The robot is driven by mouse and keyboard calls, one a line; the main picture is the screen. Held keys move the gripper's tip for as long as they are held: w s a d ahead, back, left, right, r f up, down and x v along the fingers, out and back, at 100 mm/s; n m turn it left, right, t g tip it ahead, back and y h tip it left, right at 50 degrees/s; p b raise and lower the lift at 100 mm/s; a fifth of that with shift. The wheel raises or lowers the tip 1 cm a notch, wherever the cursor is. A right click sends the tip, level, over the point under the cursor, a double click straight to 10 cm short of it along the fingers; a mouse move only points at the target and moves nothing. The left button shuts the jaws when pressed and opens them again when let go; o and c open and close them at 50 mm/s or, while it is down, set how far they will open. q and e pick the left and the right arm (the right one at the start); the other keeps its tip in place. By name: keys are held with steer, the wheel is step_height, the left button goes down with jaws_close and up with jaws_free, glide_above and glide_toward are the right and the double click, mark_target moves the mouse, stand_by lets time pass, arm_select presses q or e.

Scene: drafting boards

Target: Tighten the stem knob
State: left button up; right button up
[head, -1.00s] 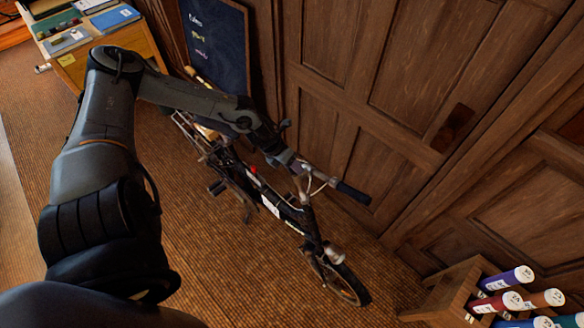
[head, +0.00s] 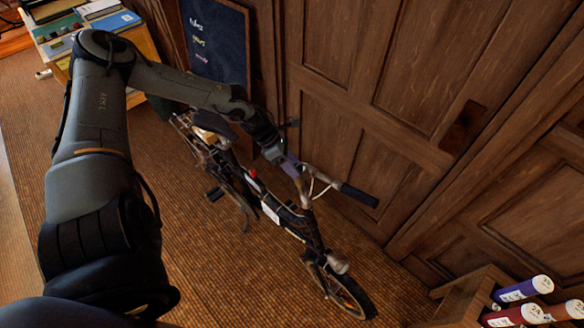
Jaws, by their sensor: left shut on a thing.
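A dark folding bicycle (head: 272,211) stands upright on the brown carpet beside the wood panelling, its front wheel toward the lower right. Its stem (head: 304,193) rises to a handlebar with a black grip (head: 360,195). My left arm reaches over the bicycle from the left. My left gripper (head: 297,169) is at the upper part of the stem, just below the handlebar, shut on what appears to be the stem knob. The knob itself is too small and too covered by the gripper to make out. My right gripper is not in view.
Dark wood panelling (head: 400,90) runs close behind the bicycle. A chalkboard (head: 217,45) leans there. A low table with books (head: 115,20) stands at upper left. A wooden rack with capped tubes (head: 524,289) is at lower right. Carpet left of the bicycle is clear.

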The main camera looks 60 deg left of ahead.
arm_select(q)
steer(key=shift+r+m, duration=0.1)
steer(key=shift+m, duration=0.2)
steer(key=o, duration=1.1)
steer(key=shift+c, duration=0.2)
steer(key=shift+s+a+r, duration=0.15)
steer(key=shift+a+r, duration=0.1)
steer(key=shift+r, duration=0.15)
steer(key=p+v, duration=0.1)
steer(key=v, duration=0.8)
steer(key=shift+a+r, duration=0.25)
steer(key=shift+a, duration=0.05)
steer(key=shift+s, duration=0.1)
